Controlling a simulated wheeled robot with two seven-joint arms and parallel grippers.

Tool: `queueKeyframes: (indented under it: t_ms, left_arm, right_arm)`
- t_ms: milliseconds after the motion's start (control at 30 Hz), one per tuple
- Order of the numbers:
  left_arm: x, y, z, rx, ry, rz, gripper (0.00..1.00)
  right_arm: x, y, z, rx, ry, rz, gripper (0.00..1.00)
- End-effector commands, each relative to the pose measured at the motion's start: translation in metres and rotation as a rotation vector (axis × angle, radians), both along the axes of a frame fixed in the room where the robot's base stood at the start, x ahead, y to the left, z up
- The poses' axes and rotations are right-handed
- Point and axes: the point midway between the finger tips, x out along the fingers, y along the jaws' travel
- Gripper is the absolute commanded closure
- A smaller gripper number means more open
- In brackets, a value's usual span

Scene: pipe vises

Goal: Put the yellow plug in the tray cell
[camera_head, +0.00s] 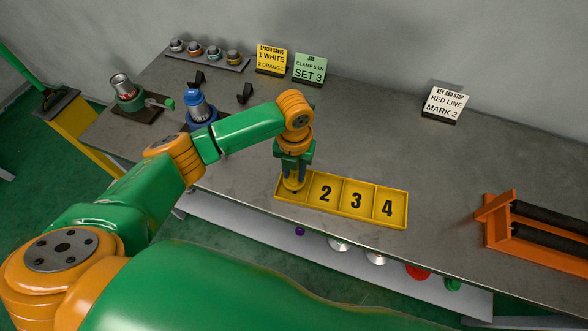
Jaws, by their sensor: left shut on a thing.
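The yellow tray (357,217) lies near the front edge of the bench, with cells marked 2, 3 and 4 in view. My left gripper (293,181) points down over the leftmost cell and is shut on the yellow plug (292,186). The plug is low in or just above that cell; I cannot tell whether it touches the floor of the cell. The gripper and plug hide that cell's number. My right gripper is out of view.
Two pipe vises, one green (131,101) and one blue (203,115), stand at the left. Signs (271,60) and a rack of fittings (207,57) line the back. An orange roller stand (497,222) is at the right. The bench's middle is clear.

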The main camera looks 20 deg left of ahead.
Motion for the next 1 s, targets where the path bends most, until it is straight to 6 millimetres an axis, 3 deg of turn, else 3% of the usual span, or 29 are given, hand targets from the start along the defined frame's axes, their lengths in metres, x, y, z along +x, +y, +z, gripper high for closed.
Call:
queueKeyframes:
  t_ms: [67, 100, 200, 567, 1000]
  left_arm:
    - [0.0, 0.0, -0.003, 0.0, 0.0, 0.0, 1.0]
    - [0.0, 0.0, -0.003, 0.0, 0.0, 0.0, 0.63]
    - [0.0, 0.0, -0.002, 0.0, 0.0, 0.0, 0.39]
    - [0.0, 0.0, 0.004, -0.001, -0.001, 0.0, 0.39]
    - [0.002, 0.0, 0.108, 0.0, -0.002, 0.001, 0.39]
  right_arm:
    - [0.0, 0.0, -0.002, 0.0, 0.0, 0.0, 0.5]
    - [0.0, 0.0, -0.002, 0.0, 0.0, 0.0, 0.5]
    - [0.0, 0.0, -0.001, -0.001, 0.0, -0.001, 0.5]
    - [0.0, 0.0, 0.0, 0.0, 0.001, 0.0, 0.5]
    - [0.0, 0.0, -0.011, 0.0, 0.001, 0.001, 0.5]
